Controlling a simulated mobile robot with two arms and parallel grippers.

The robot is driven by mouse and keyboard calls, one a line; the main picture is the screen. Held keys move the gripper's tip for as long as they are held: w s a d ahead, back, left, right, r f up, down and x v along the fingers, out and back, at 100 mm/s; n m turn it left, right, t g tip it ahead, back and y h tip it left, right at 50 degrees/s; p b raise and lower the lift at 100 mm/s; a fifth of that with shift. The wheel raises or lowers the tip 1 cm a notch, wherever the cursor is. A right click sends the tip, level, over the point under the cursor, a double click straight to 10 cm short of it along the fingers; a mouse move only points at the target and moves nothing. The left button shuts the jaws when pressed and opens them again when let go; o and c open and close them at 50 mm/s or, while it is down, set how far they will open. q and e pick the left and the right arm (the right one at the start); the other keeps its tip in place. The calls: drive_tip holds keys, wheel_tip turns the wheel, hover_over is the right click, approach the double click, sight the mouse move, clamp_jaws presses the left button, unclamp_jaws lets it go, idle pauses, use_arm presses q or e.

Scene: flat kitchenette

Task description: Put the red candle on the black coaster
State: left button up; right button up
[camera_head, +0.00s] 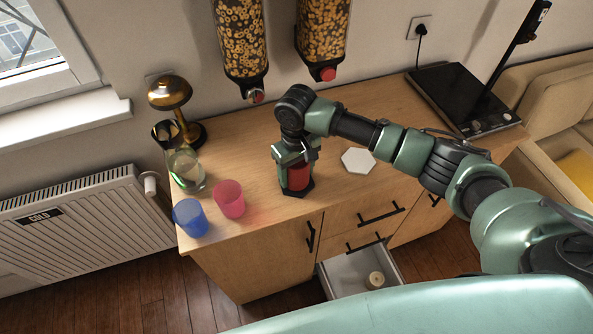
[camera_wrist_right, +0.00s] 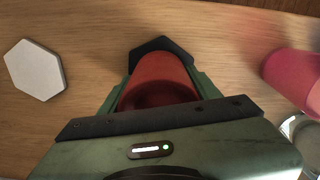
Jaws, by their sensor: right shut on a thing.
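The red candle (camera_head: 299,177) is between the fingers of my right gripper (camera_head: 296,168), which is shut on it. The candle stands upright over the black coaster (camera_head: 303,192), whose dark edge shows around its foot. In the right wrist view the red candle (camera_wrist_right: 158,82) fills the space between the fingers, and the black coaster (camera_wrist_right: 160,45) sticks out beyond it. I cannot tell whether the candle's base touches the coaster. My left gripper is not in view.
A white hexagonal coaster (camera_head: 358,160) lies to the right. A pink cup (camera_head: 229,199), a blue cup (camera_head: 190,217), a glass jar (camera_head: 186,170) and a brass lamp (camera_head: 178,104) stand at the left. An open drawer (camera_head: 345,275) holds a pale round thing.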

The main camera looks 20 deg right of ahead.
drive_tip(key=o, duration=1.7)
drive_tip(key=shift+f, duration=0.15)
wheel_tip(320, 180, up, 12)
drive_tip(key=shift+r+b, duration=0.2)
drive_tip(key=shift+b, duration=0.85)
drive_tip(key=shift+f, duration=0.1)
